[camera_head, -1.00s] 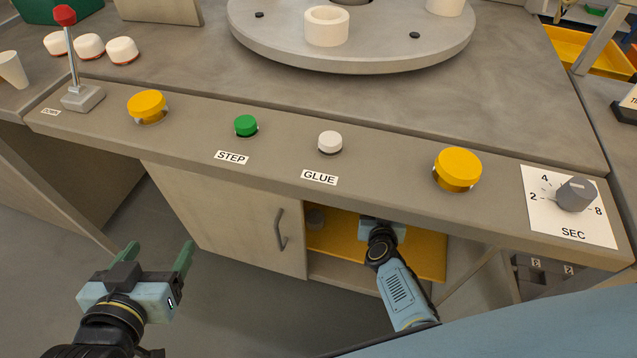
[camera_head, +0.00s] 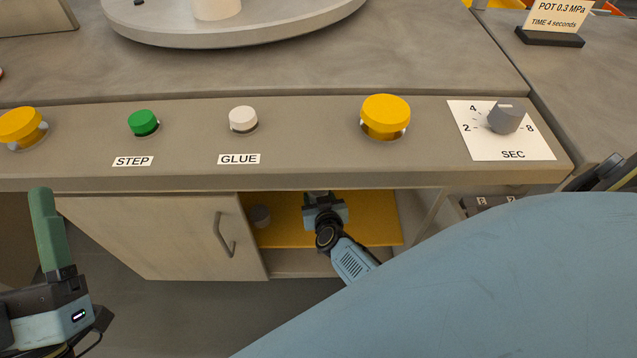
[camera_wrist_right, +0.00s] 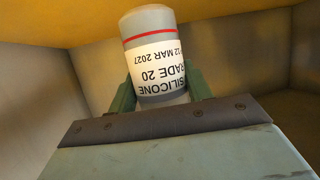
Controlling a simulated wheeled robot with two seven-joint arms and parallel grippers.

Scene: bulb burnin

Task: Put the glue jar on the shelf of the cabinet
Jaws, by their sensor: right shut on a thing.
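The glue jar (camera_wrist_right: 155,57) is a grey-white jar with a red band and a label reading SILICONE. In the right wrist view it sits between the green fingers of my right gripper (camera_wrist_right: 162,90), which is shut on it. The label text appears upside down there. In the head view my right gripper (camera_head: 322,200) is inside the cabinet (camera_head: 150,235), over the yellow shelf (camera_head: 375,220). The jar is mostly hidden there, and I cannot tell whether it touches the shelf. My left gripper (camera_head: 48,230) is at the left edge, empty, with one finger clearly visible.
The bench front (camera_head: 320,165), with buttons and a dial (camera_head: 503,118), overhangs the opening.

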